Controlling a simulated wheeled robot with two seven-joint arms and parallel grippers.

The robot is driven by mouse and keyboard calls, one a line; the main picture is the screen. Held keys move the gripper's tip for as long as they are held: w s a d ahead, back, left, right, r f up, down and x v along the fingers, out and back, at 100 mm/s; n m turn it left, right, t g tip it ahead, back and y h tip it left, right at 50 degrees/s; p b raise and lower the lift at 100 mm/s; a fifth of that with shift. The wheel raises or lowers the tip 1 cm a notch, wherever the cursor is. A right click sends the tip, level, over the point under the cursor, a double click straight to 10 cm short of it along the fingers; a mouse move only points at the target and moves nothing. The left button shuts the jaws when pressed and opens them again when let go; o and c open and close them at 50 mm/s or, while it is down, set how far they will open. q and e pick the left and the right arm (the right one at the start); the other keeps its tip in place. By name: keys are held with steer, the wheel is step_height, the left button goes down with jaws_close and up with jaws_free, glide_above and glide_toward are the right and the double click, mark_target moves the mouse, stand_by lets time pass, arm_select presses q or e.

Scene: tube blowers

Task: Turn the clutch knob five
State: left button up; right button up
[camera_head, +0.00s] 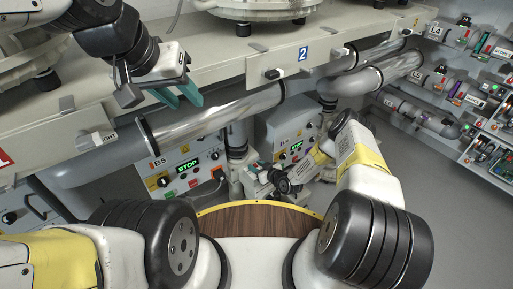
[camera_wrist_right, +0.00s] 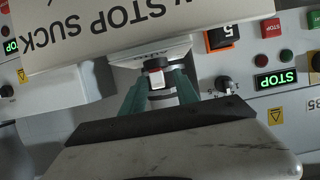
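My left gripper (camera_head: 182,97) is open and empty, with teal fingers apart above the pipe.
The B5 panel (camera_head: 185,175) with a green STOP display stands left of the box, and a second STOP panel (camera_head: 290,135) behind. Large metal pipes (camera_head: 215,120) run under the bench shelf (camera_head: 225,65). Open grey floor (camera_head: 425,160) lies right. Racks (camera_head: 470,80) line the right wall.

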jaws_close()
steer(key=shift+a+m+h, duration=0.1)
steer(key=shift+m+h, duration=0.3)
steer(key=m+t+h, duration=0.1)
steer(key=m+h, duration=0.2)
steer(key=shift+s+a+t, duration=0.1)
steer(key=shift+a+t, duration=0.05)
steer(key=shift+t, duration=0.25)
steer(key=m+h, duration=0.5)
steer(key=h, duration=0.1)
steer(key=shift+a+t+h, duration=0.1)
steer(key=shift+t+h, duration=0.2)
steer(key=m+g+h, duration=0.1)
steer(key=m+h, duration=0.3)
steer(key=shift+a+m+g+h, duration=0.1)
steer(key=shift+m+g+h, duration=1.9)
steer(key=shift+m+h, duration=0.2)
steer(key=shift+m, duration=0.2)
steer(key=shift+w, duration=0.2)
